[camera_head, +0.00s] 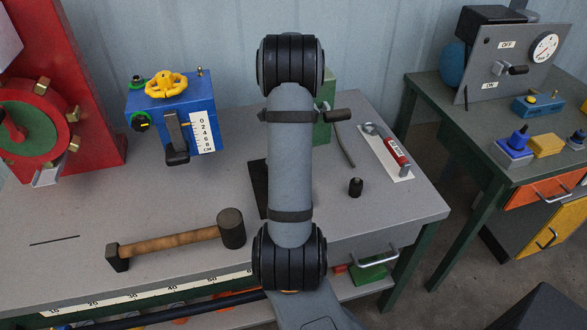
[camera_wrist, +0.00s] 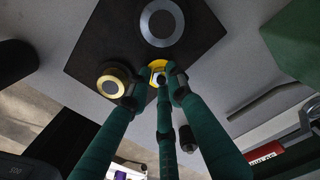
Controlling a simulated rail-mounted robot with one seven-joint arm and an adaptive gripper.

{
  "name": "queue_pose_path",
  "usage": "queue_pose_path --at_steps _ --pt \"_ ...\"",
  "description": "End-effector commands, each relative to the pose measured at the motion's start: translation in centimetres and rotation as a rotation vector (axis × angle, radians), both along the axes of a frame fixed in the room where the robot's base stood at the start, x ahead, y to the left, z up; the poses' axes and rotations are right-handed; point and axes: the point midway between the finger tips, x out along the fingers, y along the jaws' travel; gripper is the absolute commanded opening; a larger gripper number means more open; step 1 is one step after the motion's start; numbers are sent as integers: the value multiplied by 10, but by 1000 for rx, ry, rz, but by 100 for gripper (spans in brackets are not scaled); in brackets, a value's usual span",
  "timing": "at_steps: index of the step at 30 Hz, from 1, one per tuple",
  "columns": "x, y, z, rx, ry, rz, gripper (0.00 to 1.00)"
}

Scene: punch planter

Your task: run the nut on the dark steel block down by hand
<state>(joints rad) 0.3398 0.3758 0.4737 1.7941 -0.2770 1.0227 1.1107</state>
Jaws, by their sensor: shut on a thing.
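The dark steel block (camera_wrist: 105,40) fills the upper middle of the wrist view, with a large pale ring (camera_wrist: 162,22) and a smaller yellow-rimmed round part (camera_wrist: 113,82) on it. A yellow nut (camera_wrist: 155,65) with a pale centre is at the block's near edge. My gripper (camera_wrist: 158,88) has green fingers closed in around the nut, which they partly cover. In the head view only a dark strip of the block (camera_head: 259,186) shows beside my arm; the nut and my gripper are hidden there.
A wooden-handled mallet (camera_head: 170,241) lies front left. A blue gauge box (camera_head: 175,120) and red machine (camera_head: 75,80) stand behind. Right of my arm are a green block (camera_head: 327,92), a bent rod (camera_head: 345,148), a black knob (camera_head: 356,187) and a red-handled tool (camera_head: 393,151).

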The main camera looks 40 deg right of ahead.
Motion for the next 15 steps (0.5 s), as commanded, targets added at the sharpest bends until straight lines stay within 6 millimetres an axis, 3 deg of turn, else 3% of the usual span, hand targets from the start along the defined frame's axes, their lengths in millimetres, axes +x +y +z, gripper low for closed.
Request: queue_pose_path --at_steps 6,7,15 --pt "4 7 0 9 -2 4 0" --pt "4 7 0 9 -2 5 20" --pt "3 4 0 5 -3 3 36"
